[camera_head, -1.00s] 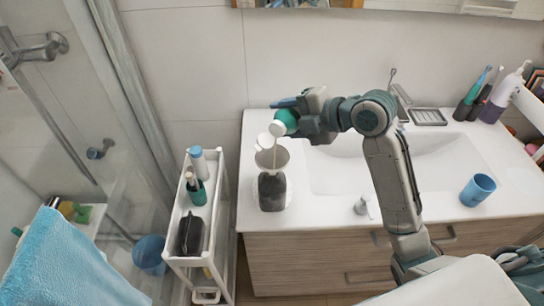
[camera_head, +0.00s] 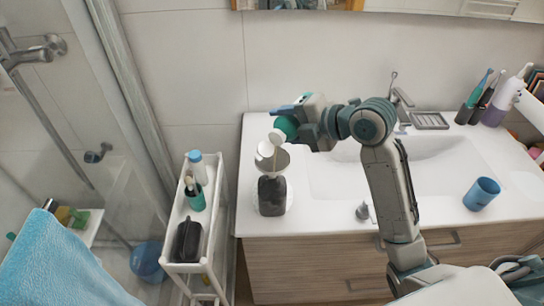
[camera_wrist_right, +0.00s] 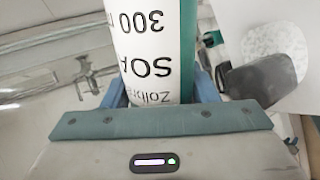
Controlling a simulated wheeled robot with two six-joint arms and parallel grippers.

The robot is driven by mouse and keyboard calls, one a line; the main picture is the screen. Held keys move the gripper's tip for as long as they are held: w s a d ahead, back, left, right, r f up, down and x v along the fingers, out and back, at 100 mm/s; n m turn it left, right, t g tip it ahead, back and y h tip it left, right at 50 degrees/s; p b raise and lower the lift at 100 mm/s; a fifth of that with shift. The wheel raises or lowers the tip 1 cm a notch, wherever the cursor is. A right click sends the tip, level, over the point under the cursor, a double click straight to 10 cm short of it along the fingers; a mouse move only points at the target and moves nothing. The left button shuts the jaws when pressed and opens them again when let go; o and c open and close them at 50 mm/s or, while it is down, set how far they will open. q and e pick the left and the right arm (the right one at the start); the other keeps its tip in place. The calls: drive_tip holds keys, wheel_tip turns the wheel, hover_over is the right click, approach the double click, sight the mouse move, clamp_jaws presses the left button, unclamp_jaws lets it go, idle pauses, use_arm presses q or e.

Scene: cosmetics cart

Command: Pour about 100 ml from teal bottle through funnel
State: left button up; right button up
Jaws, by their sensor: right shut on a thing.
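The teal bottle (camera_head: 287,127) is tipped over, its white top pointing down and left over the grey funnel (camera_head: 281,163). A thin pale streak runs from the top into the funnel. The funnel sits in the mouth of a dark bottle (camera_head: 271,196), which stands upright on a white round base. My right gripper (camera_head: 306,128) is shut on the teal bottle. My left gripper is out of view.
A white cart (camera_head: 223,190) with bottles and a black bag stands left of the counter. A blue cup (camera_head: 481,193) stands at the counter's right, beyond the sink. The faucet (camera_head: 398,92) and soap dish (camera_head: 430,120) are behind my right arm.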

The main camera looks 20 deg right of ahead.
sight(284, 117)
drive_tip(key=shift+a+r+n+t+h, duration=0.1)
drive_tip(key=shift+r+n+t+h, duration=0.3)
drive_tip(key=shift+r, duration=0.75)
drive_tip(key=shift+s+a+r+n+t+h+b, duration=0.2)
drive_tip(key=shift+r+n+t+h, duration=0.15)
drive_tip(key=shift+n, duration=0.25)
drive_tip(key=shift+s+a+r+n+t+h+b, duration=0.15)
drive_tip(key=shift+r+n+t+h+b, duration=0.1)
drive_tip(key=shift+r+n+t, duration=0.25)
drive_tip(key=shift+s+a+r+n+t+h+b, duration=0.2)
drive_tip(key=shift+r+n+t+h, duration=0.1)
drive_tip(key=shift+n, duration=0.4)
idle(3.2)
